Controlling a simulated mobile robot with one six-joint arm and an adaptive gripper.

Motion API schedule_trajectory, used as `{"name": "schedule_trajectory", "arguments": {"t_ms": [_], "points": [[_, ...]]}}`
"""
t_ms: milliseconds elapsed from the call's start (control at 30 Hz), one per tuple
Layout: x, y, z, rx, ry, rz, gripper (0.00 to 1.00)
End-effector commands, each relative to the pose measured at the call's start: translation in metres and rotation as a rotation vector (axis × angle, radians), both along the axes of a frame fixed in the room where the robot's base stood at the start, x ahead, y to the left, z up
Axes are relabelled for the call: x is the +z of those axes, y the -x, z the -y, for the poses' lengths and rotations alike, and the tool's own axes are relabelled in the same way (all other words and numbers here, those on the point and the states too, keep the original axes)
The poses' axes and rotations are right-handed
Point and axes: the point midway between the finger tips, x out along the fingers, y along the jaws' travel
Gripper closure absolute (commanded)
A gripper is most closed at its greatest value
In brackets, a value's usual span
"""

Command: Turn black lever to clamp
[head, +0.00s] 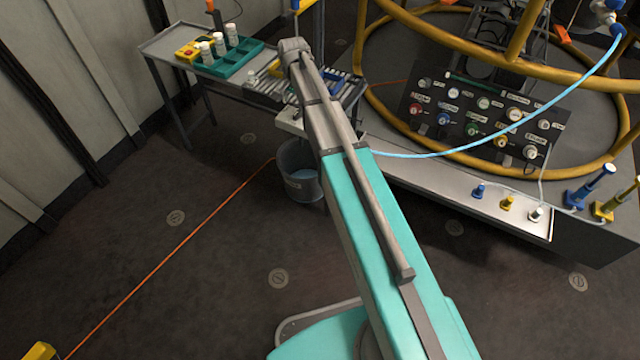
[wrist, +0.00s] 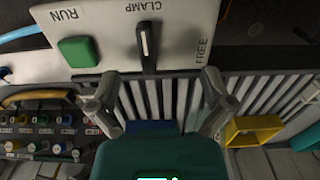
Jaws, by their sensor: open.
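In the wrist view, the black lever (wrist: 148,58) is on a white panel (wrist: 110,25) marked RUN, CLAMP and FREE. The lever stands upright in the picture, its white line toward the CLAMP label at the top; FREE is to its right. My gripper (wrist: 157,88) is open and empty, with its fingers spread below the lever, one to each side. I see no contact with the lever. In the head view my arm hides the gripper and the lever.
A green button (wrist: 78,51) sits left of the lever. In the wrist view, a slatted rack (wrist: 180,97) lies behind the fingers and a yellow tray (wrist: 252,130) to the right. In the head view, a bucket (head: 298,180) stands below the bench.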

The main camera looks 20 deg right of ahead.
Motion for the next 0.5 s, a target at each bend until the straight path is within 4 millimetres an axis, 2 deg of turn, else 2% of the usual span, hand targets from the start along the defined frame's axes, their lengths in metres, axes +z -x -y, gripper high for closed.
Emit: {"name": "schedule_trajectory", "arguments": {"t_ms": [33,500], "points": [[0.009,0.0,0.0,0.001,0.0,0.0,0.0],[0.049,0.0,0.0,0.003,0.0,0.0,0.0]]}}
